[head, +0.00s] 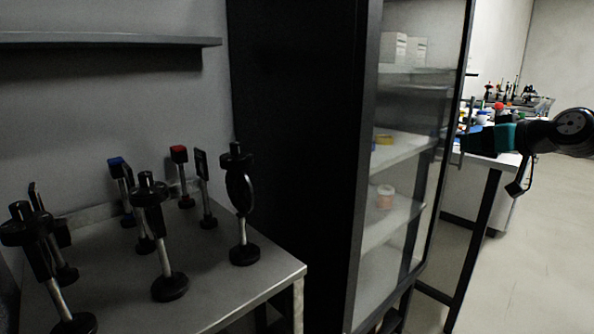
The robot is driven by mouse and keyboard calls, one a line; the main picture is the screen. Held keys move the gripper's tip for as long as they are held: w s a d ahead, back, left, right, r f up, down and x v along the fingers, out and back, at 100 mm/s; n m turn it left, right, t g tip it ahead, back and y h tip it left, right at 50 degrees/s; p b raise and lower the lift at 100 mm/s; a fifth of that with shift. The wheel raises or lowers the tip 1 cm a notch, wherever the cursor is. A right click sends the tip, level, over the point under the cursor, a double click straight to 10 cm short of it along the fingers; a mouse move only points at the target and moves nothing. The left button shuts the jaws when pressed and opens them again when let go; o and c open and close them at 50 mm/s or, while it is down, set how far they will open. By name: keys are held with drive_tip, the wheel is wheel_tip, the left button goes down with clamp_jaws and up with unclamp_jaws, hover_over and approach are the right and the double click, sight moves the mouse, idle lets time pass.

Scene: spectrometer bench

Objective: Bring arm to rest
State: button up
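My gripper (468,142) shows at the right of the head view, at the end of my dark arm with its teal part. It points left, in front of the far white table and just right of the cabinet's open-looking edge. It appears to hold nothing, but its fingers are small and dark, so I cannot tell whether they are open or shut. The rest of my arm runs out of view to the right.
A metal bench (222,292) at the left carries several black optical mounts on posts. A tall dark cabinet (300,150) with glass and shelves stands in the middle. A white table (508,160) with bottles is behind my arm. The floor at right is clear.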

drive_tip(key=s+a+f+n+g, duration=0.15)
drive_tip(key=s+a, duration=0.25)
drive_tip(key=a, duration=0.4)
drive_tip(key=s+a+f+g+y, duration=0.1)
drive_tip(key=s+a+g, duration=0.2)
drive_tip(key=s+a, duration=0.3)
drive_tip(key=s+a+f+n+g, duration=0.1)
drive_tip(key=s+a+f+g, duration=0.15)
drive_tip(key=a, duration=0.65)
drive_tip(key=s+a+f+n+g+h, duration=0.1)
drive_tip(key=s+a+f+g, duration=0.15)
drive_tip(key=s, duration=0.85)
drive_tip(key=s+a+f+n+g+h, duration=0.15)
drive_tip(key=s+a+g, duration=0.25)
drive_tip(key=s, duration=0.7)
wheel_tip(320, 180, up, 14)
drive_tip(key=p, duration=1.4)
drive_tip(key=shift+s+d+f+m+p, duration=0.15)
drive_tip(key=shift+s+f+m+p, duration=0.1)
drive_tip(key=shift+s+m+p, duration=0.15)
